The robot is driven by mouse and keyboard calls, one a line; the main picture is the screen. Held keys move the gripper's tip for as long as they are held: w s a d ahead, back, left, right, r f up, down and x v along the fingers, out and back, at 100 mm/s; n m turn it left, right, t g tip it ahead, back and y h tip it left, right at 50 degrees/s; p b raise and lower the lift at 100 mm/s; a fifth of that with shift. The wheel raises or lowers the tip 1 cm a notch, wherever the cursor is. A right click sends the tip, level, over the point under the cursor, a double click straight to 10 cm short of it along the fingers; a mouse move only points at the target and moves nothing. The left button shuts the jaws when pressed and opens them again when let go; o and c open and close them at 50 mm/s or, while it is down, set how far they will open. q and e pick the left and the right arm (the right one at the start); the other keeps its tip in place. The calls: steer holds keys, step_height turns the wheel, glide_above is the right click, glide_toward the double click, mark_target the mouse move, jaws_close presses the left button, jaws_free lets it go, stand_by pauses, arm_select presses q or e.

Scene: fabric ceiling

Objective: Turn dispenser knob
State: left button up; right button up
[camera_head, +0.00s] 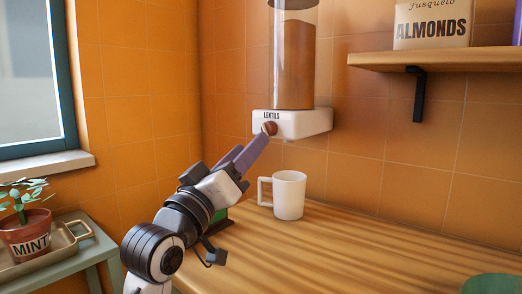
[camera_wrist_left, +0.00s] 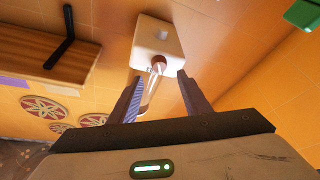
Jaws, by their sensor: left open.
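The lentils dispenser has a white base (camera_head: 308,124) on the tiled wall, under a clear cylinder (camera_head: 293,60) of brown contents. Its round reddish-brown knob (camera_head: 269,128) is on the front, below the "LENTILS" label. My left gripper (camera_head: 262,137) reaches up to the knob, its purple-grey fingers partly overlapping it in the head view. The left wrist view is upside down. There the knob (camera_wrist_left: 158,62) lies between and just past the tips of my open, empty left gripper (camera_wrist_left: 160,76). Contact cannot be told. My right gripper is not in view.
A white mug (camera_head: 289,196) stands on the wooden counter (camera_head: 350,250) below the dispenser. A wall shelf (camera_head: 450,60) with an almonds bag (camera_head: 432,27) is at upper right. A potted mint (camera_head: 27,234) is at left. The counter right of the mug is mostly clear.

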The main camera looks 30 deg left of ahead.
mark_target(268, 129)
arm_select(q)
steer(key=x, duration=0.6)
steer(key=shift+w+r, duration=0.2)
steer(key=shift+w, duration=0.15)
steer(key=shift+c, duration=0.2)
steer(key=c, duration=1)
steer(key=shift+m, duration=0.3)
